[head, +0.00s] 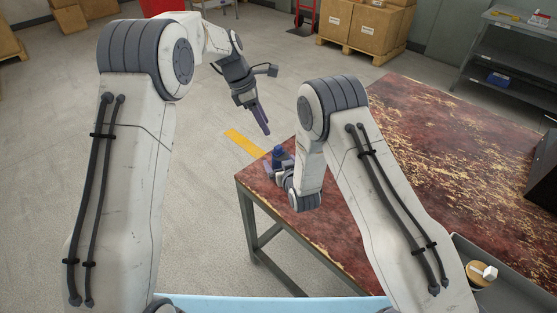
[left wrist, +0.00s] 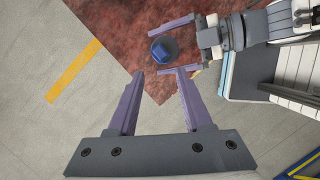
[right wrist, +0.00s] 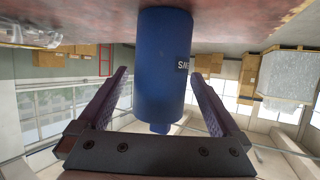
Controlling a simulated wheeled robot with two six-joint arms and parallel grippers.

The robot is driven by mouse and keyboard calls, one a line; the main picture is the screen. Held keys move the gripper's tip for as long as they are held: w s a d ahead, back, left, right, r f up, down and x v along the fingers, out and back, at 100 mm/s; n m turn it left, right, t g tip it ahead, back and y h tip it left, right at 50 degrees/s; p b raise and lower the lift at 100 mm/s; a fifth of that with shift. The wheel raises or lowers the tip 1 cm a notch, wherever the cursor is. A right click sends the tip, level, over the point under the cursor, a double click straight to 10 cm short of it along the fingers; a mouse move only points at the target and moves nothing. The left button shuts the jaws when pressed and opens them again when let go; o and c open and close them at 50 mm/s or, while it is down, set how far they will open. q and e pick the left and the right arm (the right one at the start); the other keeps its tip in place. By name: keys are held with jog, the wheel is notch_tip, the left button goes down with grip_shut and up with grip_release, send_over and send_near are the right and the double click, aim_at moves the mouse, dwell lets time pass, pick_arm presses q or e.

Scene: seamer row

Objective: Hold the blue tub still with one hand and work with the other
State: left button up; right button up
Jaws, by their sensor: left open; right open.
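The blue tub (head: 278,153) stands upright near the corner of the worn red table (head: 440,130). My left gripper (head: 265,130) is open and empty, pointing down above and behind the tub. In the left wrist view the tub's top (left wrist: 161,50) shows beyond my left fingertips, between my right gripper's fingers.
A grey tray (head: 478,247) at the lower right holds a round wooden item (head: 477,275) with a white part. A dark box (head: 543,175) stands at the table's right edge. The table's middle is clear. Cartons on a pallet (head: 362,28) and grey shelves (head: 500,60) are far back.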

jog(key=shift+x, duration=1.4)
